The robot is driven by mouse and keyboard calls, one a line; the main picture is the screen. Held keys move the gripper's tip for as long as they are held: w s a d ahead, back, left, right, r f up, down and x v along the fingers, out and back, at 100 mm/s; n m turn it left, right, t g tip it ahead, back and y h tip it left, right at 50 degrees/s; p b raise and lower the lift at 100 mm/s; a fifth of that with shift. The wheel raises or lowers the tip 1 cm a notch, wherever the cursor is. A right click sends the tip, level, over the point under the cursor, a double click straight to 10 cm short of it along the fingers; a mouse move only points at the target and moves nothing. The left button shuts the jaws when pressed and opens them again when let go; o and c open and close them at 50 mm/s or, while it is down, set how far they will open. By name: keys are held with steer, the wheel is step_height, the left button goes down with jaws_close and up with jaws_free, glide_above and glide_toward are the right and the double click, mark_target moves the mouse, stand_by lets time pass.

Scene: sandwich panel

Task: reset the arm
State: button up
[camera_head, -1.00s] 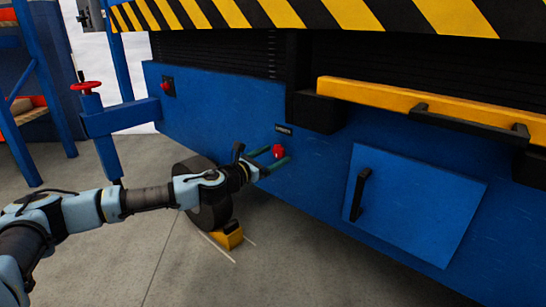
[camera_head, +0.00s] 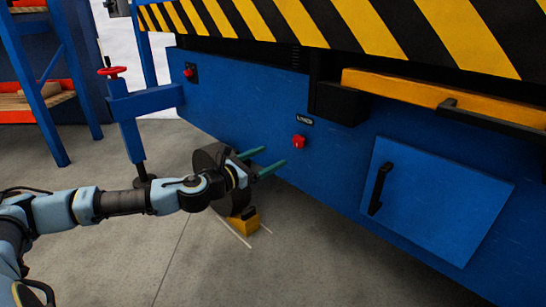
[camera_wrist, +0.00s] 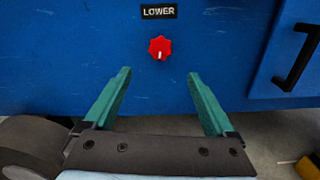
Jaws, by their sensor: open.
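My gripper (camera_head: 264,161) is open and empty, with two green fingers held apart in front of the blue machine panel (camera_head: 240,110). A red knob (camera_head: 299,142) sits on the panel, up and to the right of the fingers in the head view. In the wrist view the red knob (camera_wrist: 160,48) is beyond and between the fingertips of my gripper (camera_wrist: 158,74), apart from them. A black label (camera_wrist: 159,12) reading "LOWER" is above the knob. My arm reaches in from the left of the head view.
A panel door (camera_head: 440,210) with a black handle (camera_head: 380,188) is to the right. A post with a red handwheel (camera_head: 111,71) stands left. Open floor lies in front.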

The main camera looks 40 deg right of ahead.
stand_by(0.5)
steer(key=s+a+f+m+g+y, duration=0.4)
steer(key=s+a+f+m+y, duration=0.1)
steer(key=s+f+m, duration=0.25)
steer(key=a+f+m+y, duration=0.4)
steer(key=a+f+m, duration=0.1)
steer(key=a, duration=0.4)
steer(key=w+a+r+m+t+y, duration=0.1)
steer(key=w+a+r+m+y, duration=0.15)
steer(key=a, duration=0.65)
steer(key=w+a+r+m+y, duration=0.15)
steer(key=w+a+y, duration=0.25)
steer(key=a, duration=0.5)
steer(key=w+a+r+m+t+y+p, duration=0.1)
steer(key=a+r+m+t+y, duration=0.1)
steer(key=a+r, duration=0.9)
steer(key=a+r+p, duration=0.2)
steer(key=r+p, duration=1.7)
steer(key=r, duration=0.2)
steer(key=s+a+r+p, duration=0.1)
steer(key=a+r+p, duration=0.1)
steer(key=r+p, duration=1.7)
steer(key=shift+s+a+r+t, duration=0.2)
steer(key=shift+r+t, duration=0.2)
steer(key=shift+r, duration=0.5)
